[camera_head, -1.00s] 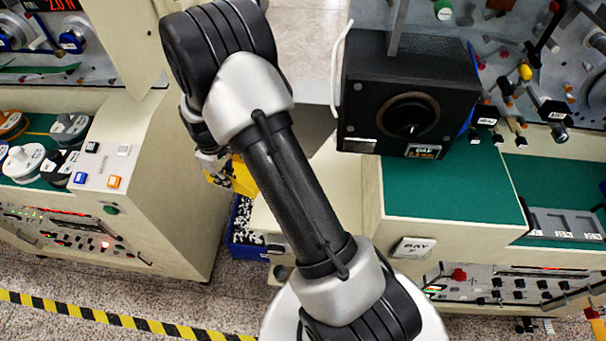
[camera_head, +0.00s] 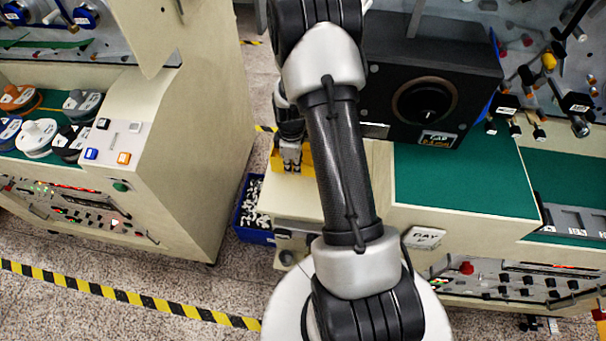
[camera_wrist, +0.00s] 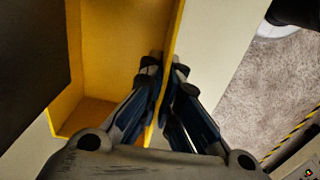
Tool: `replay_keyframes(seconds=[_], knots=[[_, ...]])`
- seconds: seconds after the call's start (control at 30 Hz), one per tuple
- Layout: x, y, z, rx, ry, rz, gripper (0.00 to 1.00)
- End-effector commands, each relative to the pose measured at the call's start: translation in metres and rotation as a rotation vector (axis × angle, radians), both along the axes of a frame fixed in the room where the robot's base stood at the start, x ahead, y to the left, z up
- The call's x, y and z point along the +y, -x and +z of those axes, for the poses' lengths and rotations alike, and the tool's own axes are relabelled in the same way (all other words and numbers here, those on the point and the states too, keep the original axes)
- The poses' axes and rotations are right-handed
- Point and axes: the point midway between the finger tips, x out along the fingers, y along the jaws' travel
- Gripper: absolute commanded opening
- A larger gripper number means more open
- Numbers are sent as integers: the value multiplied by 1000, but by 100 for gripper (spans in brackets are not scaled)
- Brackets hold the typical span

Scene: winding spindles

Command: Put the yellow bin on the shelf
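The yellow bin (camera_head: 306,160) is at the left end of the cream bench beside the black box, partly hidden behind my arm in the head view. In the wrist view the bin (camera_wrist: 98,112) is open-topped and empty where I can see into it. My gripper (camera_head: 290,152) is at the bin's near side. In the wrist view my gripper (camera_wrist: 163,72) has one finger inside the bin and one outside, closed on its wall. The bin is over the cream surface; I cannot tell whether it touches it. I cannot make out which surface is the shelf.
A black box with a dial (camera_head: 432,95) stands right of my arm on the bench (camera_head: 460,195). A blue bin of pale parts (camera_head: 243,225) sits on the floor below. Another console (camera_head: 165,170) is at left, with floor between.

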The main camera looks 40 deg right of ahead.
Motion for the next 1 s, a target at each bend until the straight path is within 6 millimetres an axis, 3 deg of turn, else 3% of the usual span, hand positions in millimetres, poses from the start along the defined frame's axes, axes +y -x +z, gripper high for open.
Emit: replay_keyframes(seconds=[0.2,0.53,0.93,1.0], knots=[[-19,20,0,-1,1,-1,0],[-19,21,-35,1,-1,1,0],[-19,21,-40,-1,1,1,0],[-19,21,-38,-1,1,1,8]])
